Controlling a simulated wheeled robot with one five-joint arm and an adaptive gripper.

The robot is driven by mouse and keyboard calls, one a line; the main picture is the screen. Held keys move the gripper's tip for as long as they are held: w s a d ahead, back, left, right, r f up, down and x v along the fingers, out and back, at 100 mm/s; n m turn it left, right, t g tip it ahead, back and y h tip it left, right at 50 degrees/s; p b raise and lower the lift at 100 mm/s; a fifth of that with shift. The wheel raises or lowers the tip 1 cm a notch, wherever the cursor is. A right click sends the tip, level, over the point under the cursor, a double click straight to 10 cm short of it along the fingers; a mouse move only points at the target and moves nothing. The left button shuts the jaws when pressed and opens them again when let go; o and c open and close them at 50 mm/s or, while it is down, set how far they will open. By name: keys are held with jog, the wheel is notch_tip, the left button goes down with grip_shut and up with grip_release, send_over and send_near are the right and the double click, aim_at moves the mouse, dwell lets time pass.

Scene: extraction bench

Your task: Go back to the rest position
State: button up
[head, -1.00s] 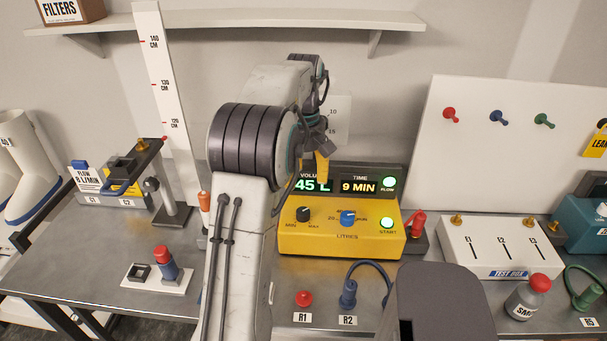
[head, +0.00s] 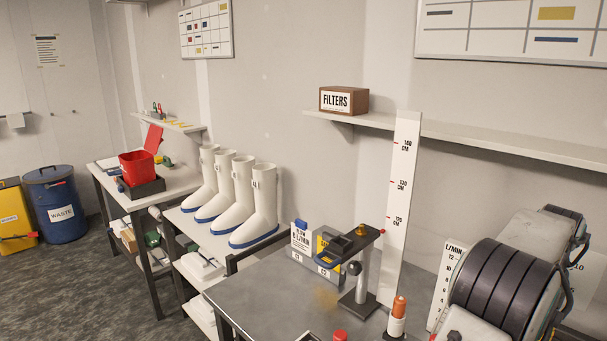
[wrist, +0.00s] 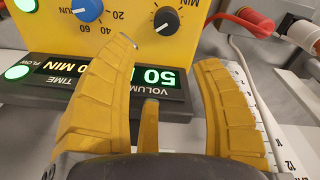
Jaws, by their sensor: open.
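In the wrist view my gripper (wrist: 168,54) has its yellow fingers spread apart, with nothing between the tips. Beyond them is the yellow pump box (wrist: 135,30), upside down in this view, with a blue dial (wrist: 87,9) and a black dial (wrist: 166,20). Its display (wrist: 110,82) is partly hidden by the left finger and reads 50 for volume. A green flow light (wrist: 17,72) and a green start light (wrist: 26,5) are lit. In the head view only part of my arm shows at the right edge; the gripper is out of frame there.
In the head view, a stand (head: 360,275) and a tall white ruler (head: 399,210) stand on the grey bench (head: 262,300). White boots (head: 262,208) stand to the left. A shelf (head: 470,137) with a filters box (head: 343,100) is above.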

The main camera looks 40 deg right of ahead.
jog(key=a+f+m, duration=0.1)
jog(key=a+f, duration=0.1)
jog(key=f, duration=0.1)
jog(key=a+f+m, duration=0.1)
jog(key=shift+w+f+m+y, duration=0.1)
jog(key=shift+f+m+y, duration=0.2)
jog(key=shift+f+y, duration=0.1)
jog(key=shift+m, duration=0.8)
jog(key=a, duration=0.1)
jog(key=a+f, duration=0.1)
jog(key=a, duration=0.1)
jog(key=w+a, duration=0.1)
jog(key=shift+w+a+f, duration=0.1)
jog(key=shift+a+f, duration=0.15)
jog(key=shift+a, duration=0.05)
jog(key=w+a+r+n, duration=0.1)
jog(key=w+a+n, duration=0.2)
jog(key=w+a, duration=0.9)
jog(key=w+a+r+n+t, duration=0.2)
jog(key=a+n, duration=0.5)
jog(key=a, duration=0.7)
jog(key=w+a+r+n+t, duration=0.2)
jog(key=w+a+r+n, duration=0.2)
jog(key=a, duration=1)
jog(key=shift+w+n, duration=0.65)
jog(key=shift+n, duration=0.75)
jog(key=shift+r, duration=0.1)
